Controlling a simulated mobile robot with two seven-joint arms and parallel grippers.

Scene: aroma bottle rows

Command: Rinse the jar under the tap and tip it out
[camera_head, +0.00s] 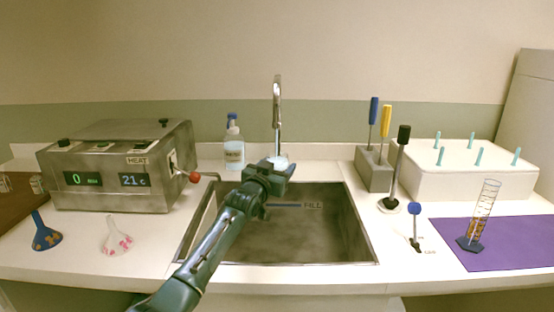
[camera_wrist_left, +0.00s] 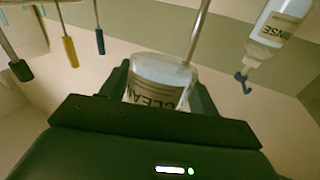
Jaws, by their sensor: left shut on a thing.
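My left gripper (camera_head: 277,170) reaches over the sink and is shut on a clear glass jar (camera_wrist_left: 165,72). The jar's label, reading CLEAN, appears upside down in the left wrist view, between the two dark fingers (camera_wrist_left: 160,98). In the head view only a little of the jar (camera_head: 279,160) shows past the gripper. The chrome tap (camera_head: 277,92) rises at the back of the sink, and the jar is close to its lower part in the picture. I cannot tell whether water is running. The steel sink (camera_head: 358,235) is below the gripper, with a FILL mark. My right gripper is out of view.
A RINSE bottle (camera_head: 234,152) stands behind the sink. A steel heater box (camera_head: 115,170) with a red-knobbed lever is left; funnels lie before it. At right are a tool block (camera_head: 372,172), a black-topped lever (camera_head: 398,165), a white peg box (camera_head: 470,185) and a cylinder (camera_head: 483,215) on a purple mat.

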